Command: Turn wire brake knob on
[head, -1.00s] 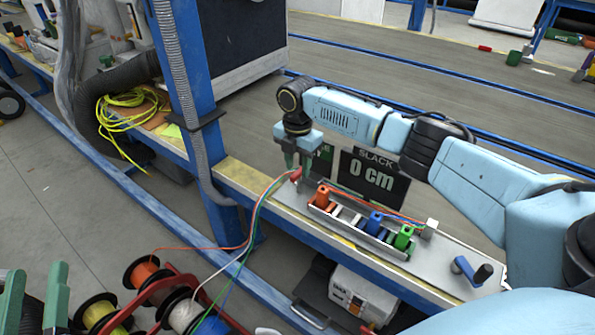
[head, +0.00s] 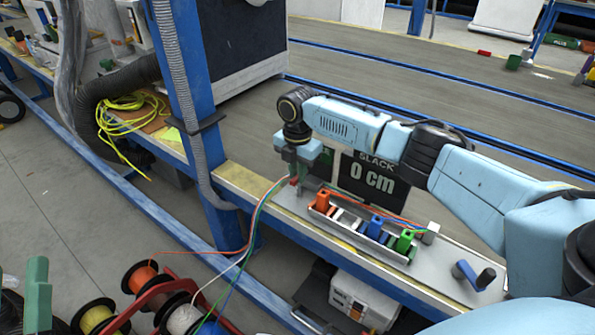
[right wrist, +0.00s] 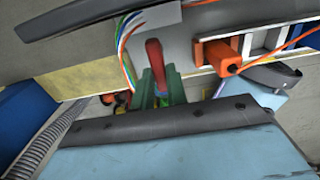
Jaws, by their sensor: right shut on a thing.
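The wire brake knob (right wrist: 155,55) is a red lever near the left end of the grey wire station (head: 447,262). In the right wrist view it stands upright, leading down to the green fingers. My right gripper (head: 296,168) comes down over it and is shut on it; the fingers partly hide it in the head view. Orange, white, green and blue wires (head: 254,222) run beside the knob. A dark sign (head: 373,183) behind reads "SLACK 0 cm". Part of my left gripper (head: 38,292) shows at the lower left, as one green shape; its opening is unclear.
Orange (head: 322,200), blue (head: 375,224) and green (head: 405,240) blocks stand in a row on the station. A blue crank (head: 468,273) with a black handle is at its right end. Wire spools (head: 140,276) stand at the lower left, and a blue post (head: 188,110) rises left of my gripper.

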